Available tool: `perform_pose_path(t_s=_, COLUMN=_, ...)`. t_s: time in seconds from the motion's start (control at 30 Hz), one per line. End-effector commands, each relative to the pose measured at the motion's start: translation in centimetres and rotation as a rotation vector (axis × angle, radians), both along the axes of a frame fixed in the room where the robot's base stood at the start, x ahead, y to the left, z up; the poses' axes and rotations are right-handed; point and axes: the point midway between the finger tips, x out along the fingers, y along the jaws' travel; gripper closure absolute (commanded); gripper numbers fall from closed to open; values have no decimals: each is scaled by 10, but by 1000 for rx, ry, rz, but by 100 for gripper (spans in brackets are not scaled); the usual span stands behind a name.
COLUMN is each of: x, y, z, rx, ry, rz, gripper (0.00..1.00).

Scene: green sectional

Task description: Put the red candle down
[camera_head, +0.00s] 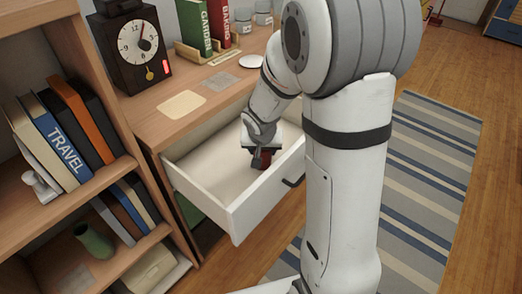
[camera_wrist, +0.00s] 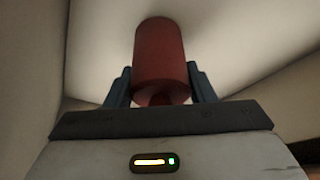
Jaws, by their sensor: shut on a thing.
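The red candle (camera_wrist: 160,55) is a dark red cylinder, held between the two fingers of my gripper (camera_wrist: 161,88) in the wrist view. My gripper is shut on it. In the head view the candle (camera_head: 262,159) shows as a small dark red patch under my gripper (camera_head: 258,150), inside the open white drawer (camera_head: 207,187), near its right side. I cannot tell whether the candle touches the drawer floor.
The drawer is pulled out of a wooden cabinet and its left part looks empty. A bookshelf (camera_head: 62,232) stands at left.

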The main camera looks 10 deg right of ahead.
Motion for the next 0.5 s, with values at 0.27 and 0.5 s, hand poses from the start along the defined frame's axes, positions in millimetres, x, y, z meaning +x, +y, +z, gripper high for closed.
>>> perform_pose_path(t_s=0.27, x=0, y=0, z=-2, rx=0, ry=0, rz=1, gripper=46)
perform_pose_path(t_s=0.5, x=0, y=0, z=-2, rx=0, ry=0, rz=1, gripper=29)
